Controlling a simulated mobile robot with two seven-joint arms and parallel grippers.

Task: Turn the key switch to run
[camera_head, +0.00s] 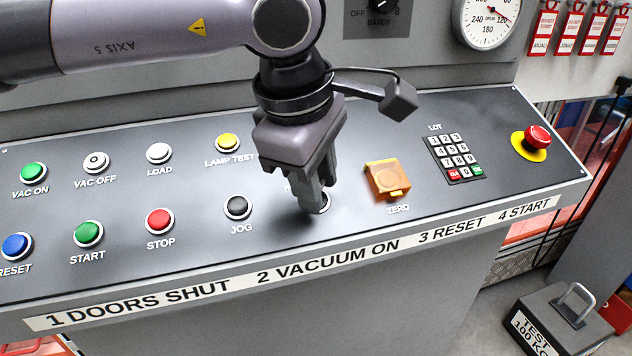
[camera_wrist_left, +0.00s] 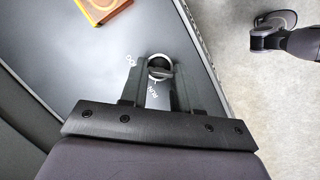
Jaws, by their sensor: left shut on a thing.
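The key switch (camera_head: 325,203) is a round silver-ringed switch on the sloping dark panel, right of the black JOG button. My left gripper (camera_head: 314,203) comes down on it from above and is shut on its key, hiding most of the switch and its label in the head view. In the left wrist view, the key switch (camera_wrist_left: 160,64) shows as a bright ring with a dark grey key, between the fingertips of the left gripper (camera_wrist_left: 160,74). Small white lettering stands beside it, partly covered by the fingers. I cannot tell surely which mark the key points to. My right gripper is out of view.
The orange ZERO cover (camera_head: 386,180) is just right of my gripper. A keypad (camera_head: 456,157) and red emergency stop (camera_head: 537,139) lie farther right. Several push buttons, including the black JOG button (camera_head: 237,207), are on the left. A test weight (camera_head: 557,322) stands on the floor.

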